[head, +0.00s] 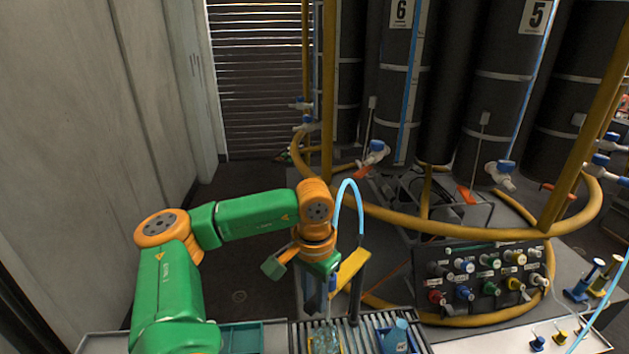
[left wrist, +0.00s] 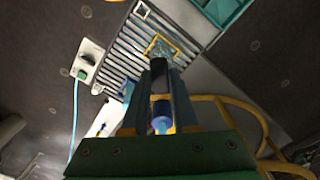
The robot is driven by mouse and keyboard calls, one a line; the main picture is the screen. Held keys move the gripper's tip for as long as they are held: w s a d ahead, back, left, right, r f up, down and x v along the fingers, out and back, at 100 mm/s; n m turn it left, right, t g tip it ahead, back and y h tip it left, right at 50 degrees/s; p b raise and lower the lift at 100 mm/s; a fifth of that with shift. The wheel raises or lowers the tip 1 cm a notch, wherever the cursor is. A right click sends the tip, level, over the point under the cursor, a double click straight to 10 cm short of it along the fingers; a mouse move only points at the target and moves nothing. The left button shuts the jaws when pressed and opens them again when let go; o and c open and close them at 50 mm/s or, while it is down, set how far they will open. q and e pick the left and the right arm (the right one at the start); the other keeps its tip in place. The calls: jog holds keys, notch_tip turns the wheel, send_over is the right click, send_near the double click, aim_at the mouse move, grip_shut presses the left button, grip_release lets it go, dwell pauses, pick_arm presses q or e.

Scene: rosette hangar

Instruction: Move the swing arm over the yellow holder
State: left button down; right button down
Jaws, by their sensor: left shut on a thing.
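The swing arm (head: 353,266) is a yellow bar on a dark upright post, with a light blue hose looping above it. My left gripper (head: 323,268) is at the bar's near left end. It is shut on the swing arm, with a blue cylindrical part (left wrist: 161,116) between the dark fingers in the left wrist view; the fingers hide much of the grip. The yellow holder (left wrist: 177,50) is a square frame on the rollers around a clear bottle (head: 324,341). In the head view, the gripper is above and slightly behind that bottle. My right gripper is out of view.
The roller conveyor (head: 362,334) carries a blue tray with a blue-grey bottle (head: 397,335) right of the holder. A green bin (head: 240,338) is on the left. A valve panel (head: 485,279) stands on the right, below large dark tanks with yellow pipes.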

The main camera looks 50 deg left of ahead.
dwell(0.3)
pick_arm(q)
jog(key=c, duration=0.7)
grip_release()
notch_tip(320, 180, up, 7)
jog(key=shift+r+p, duration=0.15)
jog(key=shift+p, duration=0.65)
